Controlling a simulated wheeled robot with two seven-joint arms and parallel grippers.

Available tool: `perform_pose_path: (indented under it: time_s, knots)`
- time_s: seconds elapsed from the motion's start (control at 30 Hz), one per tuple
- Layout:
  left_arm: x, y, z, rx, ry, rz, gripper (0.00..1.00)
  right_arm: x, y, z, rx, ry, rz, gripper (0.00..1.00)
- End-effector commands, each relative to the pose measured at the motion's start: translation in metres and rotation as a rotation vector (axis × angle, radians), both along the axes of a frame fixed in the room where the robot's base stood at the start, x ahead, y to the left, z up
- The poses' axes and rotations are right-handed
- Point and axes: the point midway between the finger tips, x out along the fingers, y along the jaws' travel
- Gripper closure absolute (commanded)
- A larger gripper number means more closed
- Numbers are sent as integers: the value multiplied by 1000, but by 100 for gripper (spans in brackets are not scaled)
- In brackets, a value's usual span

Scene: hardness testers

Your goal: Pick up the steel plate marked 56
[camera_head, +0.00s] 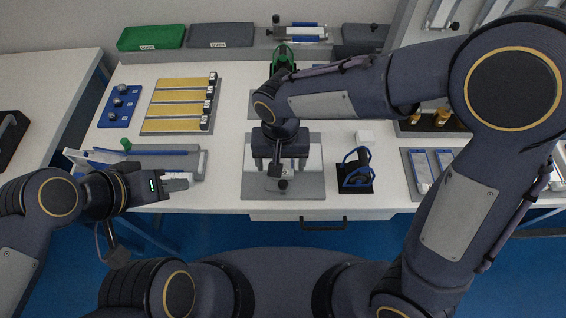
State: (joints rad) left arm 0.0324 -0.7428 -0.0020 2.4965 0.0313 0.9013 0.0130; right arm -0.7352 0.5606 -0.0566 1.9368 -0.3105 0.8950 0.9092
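No marking 56 can be read on any plate. A pale plate (313,152) lies on a grey mat (254,188) at the table's front middle, partly hidden by my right gripper. My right gripper (280,164) points down over it with its fingers apart; whether they touch it cannot be told. Narrow steel plates (420,171) lie on a grey mat at the right. My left gripper (184,181) is at the table's front left edge, by a grey tray (195,163); its finger gap does not show clearly.
Yellow strips (180,96) with small tagged blocks lie on a board at the left. A blue plate (120,105) with dark knobs is beside it. A blue-framed item (356,170) stands right of the middle mat. Green (150,37) and grey (220,35) bins are at the back.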

Motion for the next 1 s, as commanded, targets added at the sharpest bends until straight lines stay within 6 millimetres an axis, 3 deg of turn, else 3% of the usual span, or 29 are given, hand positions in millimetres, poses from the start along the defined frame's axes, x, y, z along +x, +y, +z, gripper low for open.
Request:
perform_pose_path:
  time_s: [0.33, 0.67, 1.0]
  knots:
    - [0, 0, 5, 0, 0, 0, 64, 8, -6, -47, -2, 4, 0, 27]
    - [0, 0, 5, 0, 0, 0, 64, 9, -5, -55, 2, 1, -1, 27]
    - [0, 0, 5, 0, 0, 0, 64, 9, -5, -54, 2, 1, 0, 71]
